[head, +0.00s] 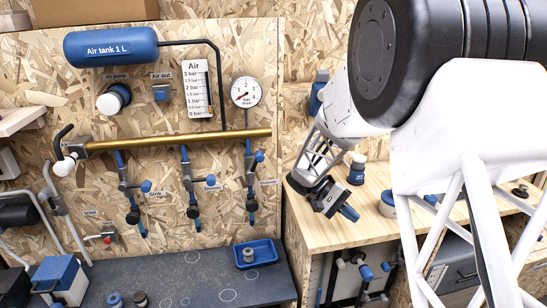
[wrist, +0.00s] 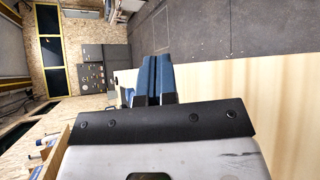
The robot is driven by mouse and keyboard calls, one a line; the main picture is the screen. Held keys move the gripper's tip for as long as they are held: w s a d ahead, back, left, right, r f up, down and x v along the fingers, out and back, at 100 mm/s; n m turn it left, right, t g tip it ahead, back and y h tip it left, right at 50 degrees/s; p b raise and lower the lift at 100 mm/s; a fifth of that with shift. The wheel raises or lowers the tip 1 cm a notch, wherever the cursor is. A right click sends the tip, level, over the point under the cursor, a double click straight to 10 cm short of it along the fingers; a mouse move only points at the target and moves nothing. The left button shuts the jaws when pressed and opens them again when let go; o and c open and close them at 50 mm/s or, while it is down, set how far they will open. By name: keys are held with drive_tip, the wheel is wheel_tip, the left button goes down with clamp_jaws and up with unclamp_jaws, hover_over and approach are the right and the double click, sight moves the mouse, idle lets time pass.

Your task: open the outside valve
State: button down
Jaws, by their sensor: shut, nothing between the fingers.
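A brass pipe (head: 180,141) runs across the wooden board in the head view. Three valves with blue handles hang below it: the left valve (head: 130,190), the middle valve (head: 188,182) and the right valve (head: 250,180). Small labels stand beside them, too small to read surely, so I cannot tell which valve is the outside one. My gripper (head: 346,212) is right of the board, over the wooden bench and apart from the valves. Its blue fingers (wrist: 154,78) are shut together and empty in the wrist view.
A blue air tank (head: 111,46), a dial gauge (head: 246,92) and an air scale (head: 198,88) are on the board. A blue tray (head: 256,254) lies on the dark shelf. The wooden bench (head: 310,230) holds several small items.

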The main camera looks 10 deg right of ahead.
drive_tip(key=y, duration=0.1)
drive_tip(key=m+y, duration=0.1)
drive_tip(key=a+m+y, duration=0.1)
drive_tip(key=shift+a+f+g, duration=0.1)
drive_tip(key=shift+f+g, duration=0.15)
drive_tip(key=shift+g, duration=0.05)
drive_tip(key=a+m+y, duration=0.1)
drive_tip(key=y, duration=0.1)
drive_tip(key=w+a+m+y, duration=0.1)
drive_tip(key=y, duration=0.1)
drive_tip(key=a+m+y, duration=0.1)
drive_tip(key=y, duration=0.1)
drive_tip(key=shift+w+a+r+t+y, duration=0.1)
drive_tip(key=shift+w+r+t+y, duration=0.2)
drive_tip(key=shift+w+t, duration=0.1)
drive_tip(key=w+a+r+m+t+y, duration=0.2)
drive_tip(key=w+r+m+t+y, duration=0.7)
drive_tip(key=w+r+y, duration=0.4)
drive_tip(key=w+t, duration=0.1)
drive_tip(key=w, duration=0.2)
drive_tip(key=shift+a+r, duration=0.15)
drive_tip(key=shift+r, duration=0.15)
drive_tip(key=shift+a, duration=0.15)
approach(255, 165)
drive_tip(key=a+f, duration=0.2)
drive_tip(key=shift+s+a+r, duration=0.45)
drive_tip(key=shift+a+r, duration=0.25)
drive_tip(key=shift+a, duration=0.1)
